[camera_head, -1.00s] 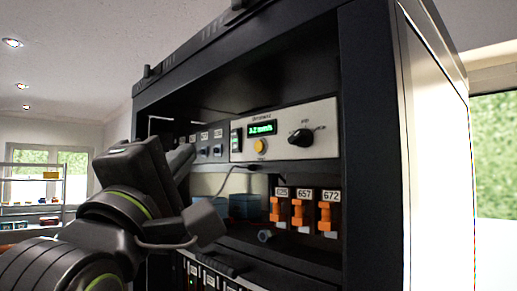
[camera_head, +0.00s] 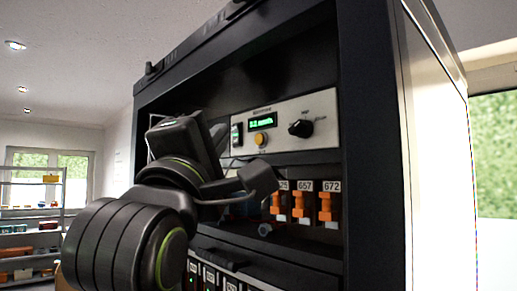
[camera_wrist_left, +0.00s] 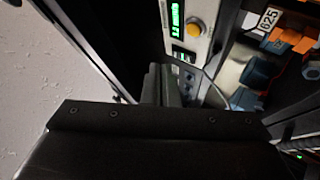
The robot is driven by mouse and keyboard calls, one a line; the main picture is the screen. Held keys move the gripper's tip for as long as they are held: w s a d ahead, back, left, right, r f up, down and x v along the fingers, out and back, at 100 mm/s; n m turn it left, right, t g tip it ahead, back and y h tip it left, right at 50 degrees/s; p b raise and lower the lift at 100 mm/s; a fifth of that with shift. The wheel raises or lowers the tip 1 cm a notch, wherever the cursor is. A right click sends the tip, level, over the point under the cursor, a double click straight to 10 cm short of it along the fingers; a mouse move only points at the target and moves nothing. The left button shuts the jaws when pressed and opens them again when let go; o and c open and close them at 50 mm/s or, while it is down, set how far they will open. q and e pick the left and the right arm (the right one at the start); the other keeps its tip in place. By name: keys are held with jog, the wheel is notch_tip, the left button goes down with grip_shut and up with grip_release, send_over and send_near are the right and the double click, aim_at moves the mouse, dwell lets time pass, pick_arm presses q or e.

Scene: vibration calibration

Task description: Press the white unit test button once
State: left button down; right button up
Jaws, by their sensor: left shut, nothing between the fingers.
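The white unit (camera_head: 290,128) sits in the upper part of a black rack, with a green display, a black knob (camera_head: 301,128) and a round yellow button (camera_head: 261,138). In the left wrist view the white unit (camera_wrist_left: 190,48) and yellow button (camera_wrist_left: 194,28) show at the top. My left gripper (camera_head: 218,133) is left of the unit, apart from the yellow button, its fingers mostly hidden behind the wrist in the head view. In the left wrist view its fingers (camera_wrist_left: 162,84) are together and empty, below the button. My right gripper is not in view.
Below the unit are orange switches (camera_head: 303,205) labelled 657 and 672, another partly hidden, and a grey knob (camera_head: 265,230). The rack's black side post (camera_head: 368,150) stands to the right. Storage shelves (camera_head: 35,220) stand far back left. A lower row of labelled modules is partly covered by my arm.

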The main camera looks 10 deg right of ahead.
aim_at(256, 130)
pick_arm(q)
jog(key=shift+w+d, duration=0.6)
jog(key=shift+d, duration=0.25)
jog(key=shift+w+d, duration=0.6)
jog(key=shift+d, duration=0.25)
dwell(0.8)
jog(key=shift+w+d+p, duration=0.25)
jog(key=shift+d+p, duration=0.1)
jog(key=shift+w+d, duration=0.25)
jog(key=shift+d, duration=0.05)
dwell(0.8)
jog(key=shift+s+a+p, duration=0.15)
jog(key=shift+a+p, duration=0.05)
jog(key=shift+p, duration=0.15)
jog(key=shift+s+a, duration=0.3)
jog(key=shift+a, duration=0.1)
jog(key=shift+a, duration=0.1)
